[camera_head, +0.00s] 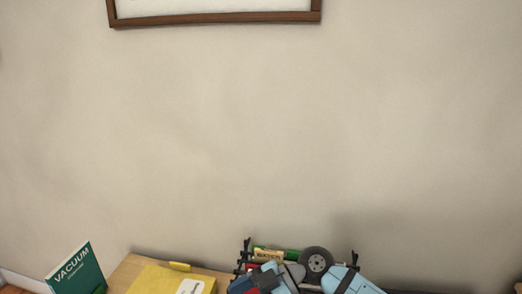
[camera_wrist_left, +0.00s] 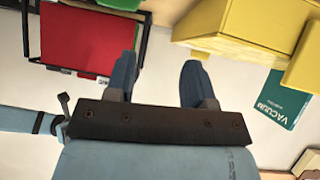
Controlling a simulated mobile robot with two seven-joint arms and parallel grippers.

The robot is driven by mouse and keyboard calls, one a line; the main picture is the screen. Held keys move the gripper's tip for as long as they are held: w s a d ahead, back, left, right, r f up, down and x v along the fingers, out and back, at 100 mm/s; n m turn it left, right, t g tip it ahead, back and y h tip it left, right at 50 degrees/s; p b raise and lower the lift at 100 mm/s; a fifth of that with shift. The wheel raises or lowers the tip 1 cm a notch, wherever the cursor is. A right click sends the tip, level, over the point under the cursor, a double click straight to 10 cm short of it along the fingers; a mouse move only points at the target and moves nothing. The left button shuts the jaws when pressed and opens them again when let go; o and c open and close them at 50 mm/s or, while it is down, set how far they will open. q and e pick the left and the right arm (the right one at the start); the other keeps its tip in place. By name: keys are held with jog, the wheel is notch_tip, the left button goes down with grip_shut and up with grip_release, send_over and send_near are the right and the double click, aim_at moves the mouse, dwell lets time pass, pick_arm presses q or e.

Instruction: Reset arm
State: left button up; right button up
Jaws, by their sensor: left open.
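My left gripper (camera_wrist_left: 158,72) is open in the left wrist view, with its two blue fingers apart and nothing between them. A black wire crate (camera_wrist_left: 143,45) with a red folder (camera_wrist_left: 80,40) and a green folder (camera_wrist_left: 120,3) lies at the upper left of that view, beside the fingers. In the head view, light blue arm parts of mine show at the bottom, in front of the crate (camera_head: 246,250). The crate's contents are mostly hidden there. My right gripper cannot be made out.
A yellow box (camera_wrist_left: 230,30) and a green VACUUM book (camera_wrist_left: 284,101) are at the right of the wrist view. In the head view, the book (camera_head: 76,270) and yellow box (camera_head: 160,279) are at the lower left. A bare wall with a frame (camera_head: 215,19) fills the rest.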

jog(key=d+f+m+t, duration=0.3)
jog(key=d+m+t, duration=0.7)
jog(key=m+t, duration=0.85)
jog(key=s+d+f+m+g+h, duration=0.1)
jog(key=s+d+f+h, duration=0.5)
jog(key=f, duration=0.3)
jog(key=s+d+f+m+g+h, duration=0.1)
jog(key=s+d+f+g+h, duration=0.1)
jog(key=s+d+f+h, duration=0.45)
pick_arm(q)
notch_tip(320, 180, up, 14)
jog(key=a+p, duration=0.1)
jog(key=p, duration=1.7)
jog(key=shift+s+r, duration=0.2)
jog(key=shift+s, duration=0.25)
pick_arm(e)
notch_tip(320, 180, up, 11)
jog(key=s+n+y, duration=0.1)
jog(key=s+y, duration=0.1)
jog(key=shift+s, duration=0.35)
pick_arm(q)
jog(key=shift+r, duration=0.15)
pick_arm(e)
jog(key=shift+d+r+y, duration=0.1)
jog(key=shift+y, duration=0.15)
